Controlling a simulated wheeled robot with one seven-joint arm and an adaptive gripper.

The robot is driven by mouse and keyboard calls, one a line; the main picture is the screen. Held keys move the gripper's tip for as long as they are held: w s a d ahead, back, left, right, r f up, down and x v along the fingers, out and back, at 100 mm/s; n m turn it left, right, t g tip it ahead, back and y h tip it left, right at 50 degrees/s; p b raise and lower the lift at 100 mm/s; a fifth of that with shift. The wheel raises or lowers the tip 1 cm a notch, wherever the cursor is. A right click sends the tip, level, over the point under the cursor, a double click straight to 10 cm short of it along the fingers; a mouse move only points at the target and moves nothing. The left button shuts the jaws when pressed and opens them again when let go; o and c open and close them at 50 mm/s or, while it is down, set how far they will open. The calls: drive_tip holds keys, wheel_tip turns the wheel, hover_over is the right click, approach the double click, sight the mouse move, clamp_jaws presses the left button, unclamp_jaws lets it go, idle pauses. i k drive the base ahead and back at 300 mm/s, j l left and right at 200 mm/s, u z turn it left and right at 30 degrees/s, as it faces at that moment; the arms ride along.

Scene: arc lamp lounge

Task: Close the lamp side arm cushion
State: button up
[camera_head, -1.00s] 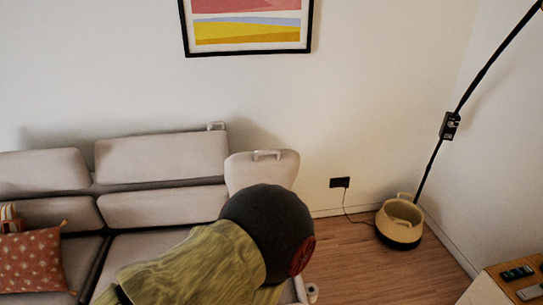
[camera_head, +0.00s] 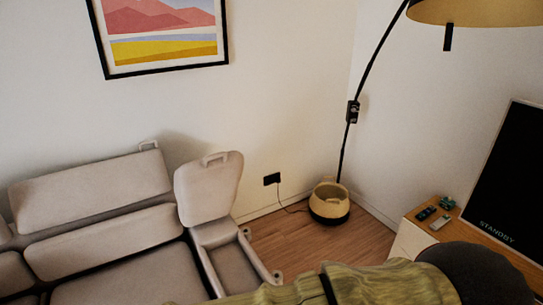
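The lamp side arm cushion (camera_head: 209,188) is a beige padded lid with a loop handle (camera_head: 216,158) on its top edge. It stands raised, near upright, at the back of the sofa's right arm. The arm base (camera_head: 232,265) below it shows, running toward the front. The sofa (camera_head: 96,240) fills the lower left. My arm, in a greenish sleeve with a dark rounded joint, crosses the bottom of the view toward the right. It hides the front of the sofa arm. My gripper is not in view.
The arc lamp pole (camera_head: 348,140) rises behind a cream and black basket (camera_head: 330,203) in the corner. A wooden-topped cabinet (camera_head: 428,222) with small devices and a black screen (camera_head: 510,190) stands at right.

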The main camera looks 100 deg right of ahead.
sight(206, 189)
drive_tip(key=z, duration=2.75)
